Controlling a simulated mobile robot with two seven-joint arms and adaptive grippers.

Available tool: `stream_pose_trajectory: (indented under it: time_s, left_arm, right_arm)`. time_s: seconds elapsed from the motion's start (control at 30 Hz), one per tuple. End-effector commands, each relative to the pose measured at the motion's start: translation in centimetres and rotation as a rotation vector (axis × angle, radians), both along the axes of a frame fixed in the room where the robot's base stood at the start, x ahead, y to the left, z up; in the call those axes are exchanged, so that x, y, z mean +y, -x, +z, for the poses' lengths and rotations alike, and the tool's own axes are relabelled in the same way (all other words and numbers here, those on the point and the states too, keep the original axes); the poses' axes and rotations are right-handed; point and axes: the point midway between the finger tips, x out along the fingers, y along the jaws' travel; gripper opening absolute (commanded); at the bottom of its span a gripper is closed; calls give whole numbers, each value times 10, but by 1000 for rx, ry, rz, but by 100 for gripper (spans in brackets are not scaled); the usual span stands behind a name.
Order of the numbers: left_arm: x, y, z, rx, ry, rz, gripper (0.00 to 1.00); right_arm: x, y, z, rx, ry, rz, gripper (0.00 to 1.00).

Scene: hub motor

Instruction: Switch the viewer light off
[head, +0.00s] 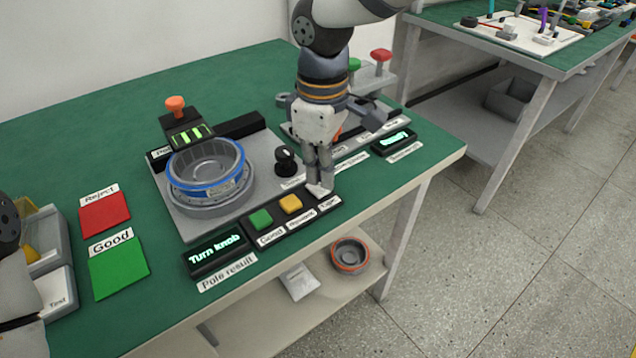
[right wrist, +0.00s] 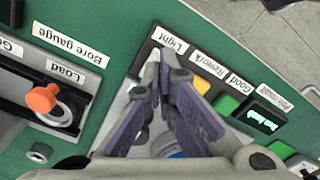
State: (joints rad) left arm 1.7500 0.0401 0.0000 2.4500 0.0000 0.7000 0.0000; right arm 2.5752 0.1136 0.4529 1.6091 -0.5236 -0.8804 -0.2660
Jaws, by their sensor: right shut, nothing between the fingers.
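The button panel (head: 268,232) runs along the table's front, with a green button (head: 261,219), a yellow button (head: 291,203) and labels Good, Rework and Light. The Light label (head: 329,202) is at its right end and also shows in the right wrist view (right wrist: 168,38). My right gripper (head: 320,190) is shut and empty, pointing down at the Light end of the panel. Its fingertips (right wrist: 160,62) hide the control there, so I cannot tell its state or whether they touch it. My left gripper's fingers are out of view.
A blue-ringed round part (head: 207,165) sits on the grey fixture, left of a black knob (head: 286,159). The pole result display (head: 216,253) reads "Turn knob". An orange-topped lever (head: 175,105) stands behind. Red (head: 104,214) and green (head: 118,269) mats lie left.

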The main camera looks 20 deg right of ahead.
Motion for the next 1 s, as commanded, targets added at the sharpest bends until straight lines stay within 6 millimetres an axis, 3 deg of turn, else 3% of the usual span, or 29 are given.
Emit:
stream_pose_trajectory:
  time_s: [1.0]
  left_arm:
    - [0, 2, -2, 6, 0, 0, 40]
  right_arm:
    - [0, 0, -16, 0, 0, 0, 0]
